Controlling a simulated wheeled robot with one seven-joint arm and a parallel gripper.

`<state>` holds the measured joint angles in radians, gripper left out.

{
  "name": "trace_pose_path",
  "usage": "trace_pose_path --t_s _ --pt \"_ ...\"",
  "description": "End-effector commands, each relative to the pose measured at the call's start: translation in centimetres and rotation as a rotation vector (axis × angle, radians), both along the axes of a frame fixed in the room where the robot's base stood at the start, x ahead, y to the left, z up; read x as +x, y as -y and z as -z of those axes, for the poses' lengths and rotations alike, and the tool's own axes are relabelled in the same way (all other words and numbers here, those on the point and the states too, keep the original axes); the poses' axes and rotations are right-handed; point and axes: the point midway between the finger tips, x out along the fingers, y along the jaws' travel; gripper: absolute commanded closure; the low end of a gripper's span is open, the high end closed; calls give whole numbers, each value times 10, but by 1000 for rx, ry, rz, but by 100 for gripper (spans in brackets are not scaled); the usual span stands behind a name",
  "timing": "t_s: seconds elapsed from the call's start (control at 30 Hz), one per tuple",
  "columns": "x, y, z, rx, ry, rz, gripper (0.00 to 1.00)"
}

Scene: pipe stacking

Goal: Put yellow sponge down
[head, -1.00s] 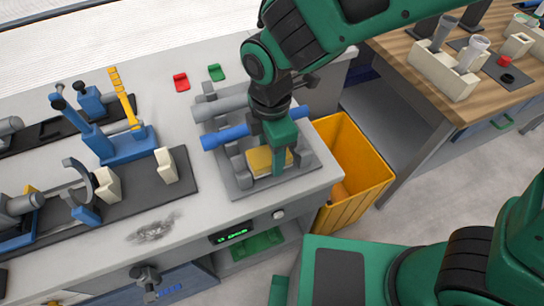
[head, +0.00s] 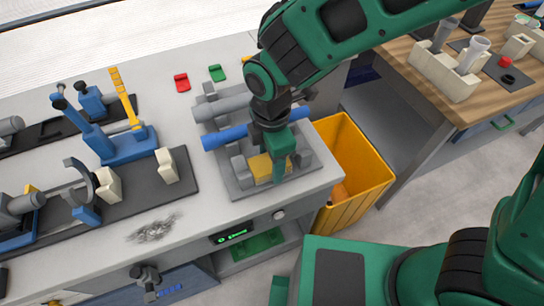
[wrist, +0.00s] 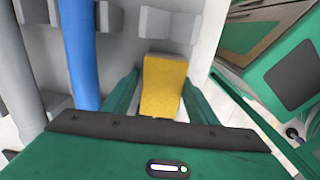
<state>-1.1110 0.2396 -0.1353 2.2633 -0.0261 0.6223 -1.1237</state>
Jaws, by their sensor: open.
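The yellow sponge (head: 262,167) lies in the grey tray (head: 243,191) at the front right of the workbench. In the wrist view the sponge (wrist: 164,86) sits between the two green fingers, with a gap visible on the left side. My gripper (head: 276,172) is open and low around the sponge, pointing down into the tray. The right part of the sponge is hidden by a finger in the head view. Contact between the sponge and the tray floor cannot be made out clearly.
A blue pipe (head: 225,137) and a grey pipe (head: 222,106) lie across the tray behind the gripper. A yellow bin (head: 358,172) stands right of the bench. Blue clamp fixtures (head: 124,145) are at left. Bare bench with a dark smudge (head: 152,230) lies front left.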

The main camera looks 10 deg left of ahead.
Motion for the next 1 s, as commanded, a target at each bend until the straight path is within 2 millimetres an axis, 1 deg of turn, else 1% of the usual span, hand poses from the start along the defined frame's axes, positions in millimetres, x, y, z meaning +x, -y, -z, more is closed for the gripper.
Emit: trace_pose_path --t_s 0.03,0.27,0.37,0.47,0.8,0.9,1.0 --pt "-7 5 5 -15 -15 -7 35" --pt "-8 5 5 -17 -18 -9 35" --pt "-8 5 0 -17 -18 -9 35" --pt "-6 4 -12 -13 -15 -7 35" --pt "-3 3 -81 -6 -7 -3 35" --pt "-3 3 -98 -6 -7 -2 35" --pt "-3 3 -110 -7 -7 -2 35"
